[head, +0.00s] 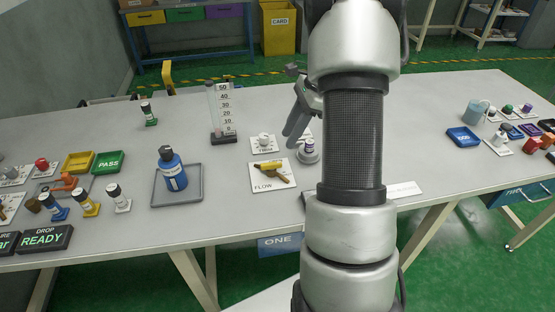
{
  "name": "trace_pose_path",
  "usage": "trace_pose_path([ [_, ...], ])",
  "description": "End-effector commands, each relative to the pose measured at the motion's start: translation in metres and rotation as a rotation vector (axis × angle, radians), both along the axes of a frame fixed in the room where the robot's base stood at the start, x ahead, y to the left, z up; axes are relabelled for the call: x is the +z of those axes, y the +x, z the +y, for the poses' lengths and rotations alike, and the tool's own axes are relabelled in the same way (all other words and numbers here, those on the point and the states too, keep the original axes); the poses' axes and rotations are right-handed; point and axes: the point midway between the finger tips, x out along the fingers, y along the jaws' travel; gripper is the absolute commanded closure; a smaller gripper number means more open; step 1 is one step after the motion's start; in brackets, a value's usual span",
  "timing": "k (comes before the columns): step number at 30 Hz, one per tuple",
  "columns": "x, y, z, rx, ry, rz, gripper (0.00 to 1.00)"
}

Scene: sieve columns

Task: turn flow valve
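The flow valve (270,170) is a yellow lever on a white plate marked FLOW (270,187), near the middle of the table in the head view. The lever lies roughly left to right across the plate, its right end lower. My gripper (292,138) is grey and angled downward, just behind and to the right of the flow valve, apart from it in the picture. My arm stands in front and hides much of the table right of the valve. The fingers are small and seen from the side, so their opening is unclear.
A white knob (263,139) on a plate stands behind the valve. A grey round stand with a small vial (309,147) is to its right. A blue bottle (171,170) stands in a grey tray at left. A measuring cylinder (212,110) stands behind.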

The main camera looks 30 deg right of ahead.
Motion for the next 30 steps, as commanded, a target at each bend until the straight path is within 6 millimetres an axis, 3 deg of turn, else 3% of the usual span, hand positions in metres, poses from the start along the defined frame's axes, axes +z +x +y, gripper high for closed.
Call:
trace_pose_path([
  [3,-0.028,0.002,0.011,0.002,0.001,0.003,0.69],
  [12,-0.077,0.008,0.030,0.003,-0.001,0.001,0.69],
  [18,-0.090,0.010,0.036,0.002,-0.001,0.000,0.69],
  [27,-0.091,0.010,0.037,0.002,-0.001,0.000,0.69],
  [30,-0.091,0.010,0.037,0.002,-0.001,0.000,0.86],
])
